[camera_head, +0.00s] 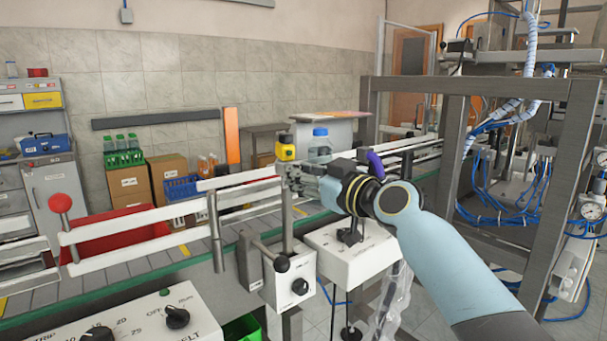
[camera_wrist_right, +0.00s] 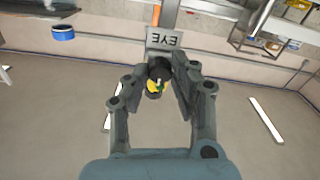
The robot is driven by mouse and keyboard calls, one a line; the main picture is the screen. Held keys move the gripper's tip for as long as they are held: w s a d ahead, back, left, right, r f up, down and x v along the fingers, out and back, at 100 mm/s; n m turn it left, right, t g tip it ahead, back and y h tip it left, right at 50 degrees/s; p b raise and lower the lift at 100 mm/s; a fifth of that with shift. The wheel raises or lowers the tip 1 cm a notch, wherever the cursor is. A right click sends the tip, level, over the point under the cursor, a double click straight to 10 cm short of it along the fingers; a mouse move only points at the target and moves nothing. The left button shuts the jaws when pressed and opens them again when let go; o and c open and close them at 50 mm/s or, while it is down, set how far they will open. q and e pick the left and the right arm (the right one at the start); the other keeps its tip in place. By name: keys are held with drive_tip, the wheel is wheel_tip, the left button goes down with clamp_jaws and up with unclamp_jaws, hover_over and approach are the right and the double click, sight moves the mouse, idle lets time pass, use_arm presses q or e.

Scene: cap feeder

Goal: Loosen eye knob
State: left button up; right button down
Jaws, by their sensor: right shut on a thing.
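The eye knob (camera_wrist_right: 158,68) is a small black knob beside a grey plate marked EYE (camera_wrist_right: 164,39), in the right wrist view. My right gripper (camera_wrist_right: 161,76) is shut on the knob, with one finger on each side. In the head view my right gripper (camera_head: 294,176) is at the upper part of a metal post (camera_head: 287,223), just below a yellow sensor (camera_head: 286,149). The knob is not clearly visible there, behind the fingers. My left gripper is not in view.
The conveyor with white guide rails (camera_head: 150,221) runs behind the post. A lever with a black ball (camera_head: 281,264) and a white control box (camera_head: 352,255) sit below my right arm. A blue-capped bottle (camera_head: 320,147) stands just behind the gripper. A grey frame (camera_head: 447,150) stands at right.

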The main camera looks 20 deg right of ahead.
drive_tip(key=m+p, duration=0.5)
drive_tip(key=m, duration=1.6)
drive_tip(key=shift+p, duration=0.3)
idle(0.4)
drive_tip(key=c, duration=1.1)
unclamp_jaws()
drive_tip(key=shift+d, duration=0.1)
drive_tip(key=v, duration=1.2)
